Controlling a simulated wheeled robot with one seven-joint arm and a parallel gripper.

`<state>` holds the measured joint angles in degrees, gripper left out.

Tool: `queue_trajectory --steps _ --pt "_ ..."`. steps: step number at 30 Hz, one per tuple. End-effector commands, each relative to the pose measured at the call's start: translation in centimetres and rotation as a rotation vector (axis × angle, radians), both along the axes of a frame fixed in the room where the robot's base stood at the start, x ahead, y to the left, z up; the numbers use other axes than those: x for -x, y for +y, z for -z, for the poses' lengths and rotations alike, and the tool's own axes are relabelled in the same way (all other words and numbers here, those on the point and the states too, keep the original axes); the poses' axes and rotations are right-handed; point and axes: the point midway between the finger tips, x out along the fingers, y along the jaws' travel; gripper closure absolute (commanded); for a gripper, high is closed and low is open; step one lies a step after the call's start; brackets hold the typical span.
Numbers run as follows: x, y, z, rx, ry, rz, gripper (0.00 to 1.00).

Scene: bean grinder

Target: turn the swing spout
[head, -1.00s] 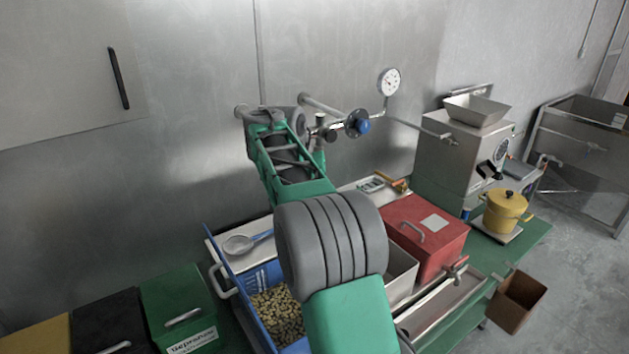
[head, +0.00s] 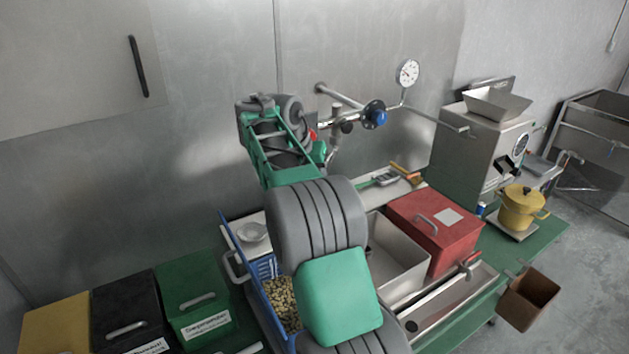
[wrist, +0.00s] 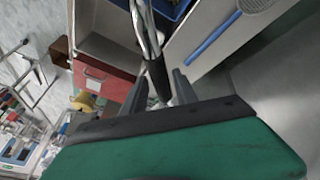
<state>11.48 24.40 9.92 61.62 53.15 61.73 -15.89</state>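The swing spout (head: 334,150) is a metal pipe hanging below the wall pipe with the blue valve knob (head: 380,118). In the wrist view the spout (wrist: 146,28) comes down from the top edge and ends in a dark tip. My gripper (wrist: 158,92) is open, with one finger on each side of that dark tip. I cannot tell whether either finger touches it. In the head view my wrist is at the left of the spout, and the fingers are mostly hidden behind my own arm.
A pressure gauge (head: 408,73) stands on the wall pipe. Below are a blue bin of beans (head: 262,275), a steel basin (head: 395,265) and a red box (head: 435,228). A grinder (head: 480,150) stands at the right. Lidded bins (head: 193,300) are at the lower left.

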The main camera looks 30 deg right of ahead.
Motion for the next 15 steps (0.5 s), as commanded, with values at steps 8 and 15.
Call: queue_trajectory --steps 8,15 --pt "0.0 0.0 0.1 -0.001 0.002 0.001 0.56" --pt "0.1 0.7 -1.5 0.001 0.000 -0.001 0.56"
